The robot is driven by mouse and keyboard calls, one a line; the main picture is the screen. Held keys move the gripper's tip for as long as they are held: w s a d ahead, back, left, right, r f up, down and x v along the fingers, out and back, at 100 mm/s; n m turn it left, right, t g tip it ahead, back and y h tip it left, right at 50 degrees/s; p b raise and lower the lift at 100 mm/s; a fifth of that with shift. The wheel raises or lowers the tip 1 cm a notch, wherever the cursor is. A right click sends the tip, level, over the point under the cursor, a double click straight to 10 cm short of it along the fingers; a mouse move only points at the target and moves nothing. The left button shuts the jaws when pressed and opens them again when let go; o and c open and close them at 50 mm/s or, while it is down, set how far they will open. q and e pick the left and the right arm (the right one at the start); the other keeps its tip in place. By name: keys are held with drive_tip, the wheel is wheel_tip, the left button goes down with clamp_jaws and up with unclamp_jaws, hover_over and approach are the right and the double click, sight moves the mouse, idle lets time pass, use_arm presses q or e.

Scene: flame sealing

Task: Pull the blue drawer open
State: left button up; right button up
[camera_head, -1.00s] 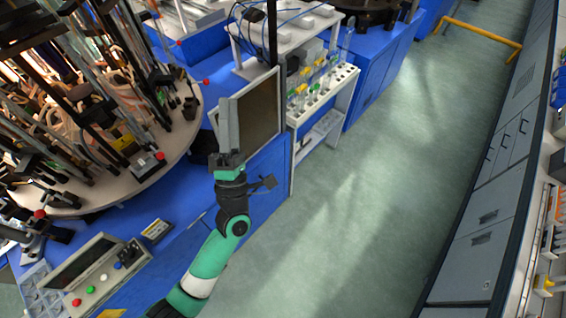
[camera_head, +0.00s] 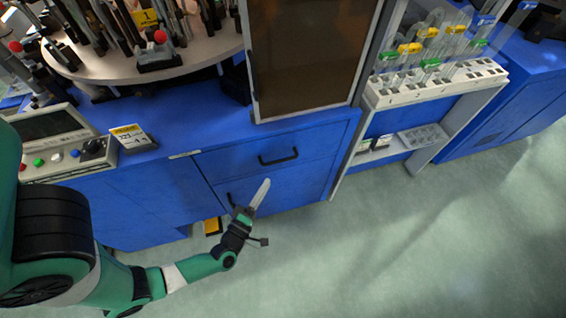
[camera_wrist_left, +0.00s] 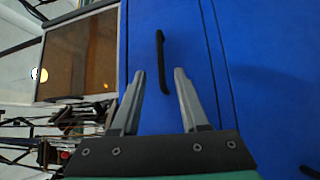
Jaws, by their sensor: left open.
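The blue cabinet front has an upper blue drawer (camera_head: 313,148) with a dark bar handle (camera_head: 279,158). A lower blue drawer (camera_head: 300,187) sits beneath it, its own handle partly behind my gripper. Both drawers look shut. My left gripper (camera_head: 262,185) is open in front of the cabinet, below the upper handle in the head view. In the left wrist view, the upper handle (camera_wrist_left: 162,60) lies ahead, lined up with the gap between the open fingers (camera_wrist_left: 160,72). Nothing is between the fingers. I cannot tell whether they touch the drawer front. My right gripper is not in view.
A brown-glass panel (camera_head: 307,50) stands above the drawers. A white rack with vials (camera_head: 436,83) is at the right. A control box (camera_head: 62,140) and a round table (camera_head: 150,55) are at the left. The floor in front (camera_head: 420,250) is clear.

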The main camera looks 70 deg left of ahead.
sight(281, 160)
use_arm(q)
drive_tip(key=b+x, duration=0.2)
drive_tip(key=x, duration=0.9)
drive_tip(key=shift+b, duration=0.35)
clamp_jaws()
idle(0.7)
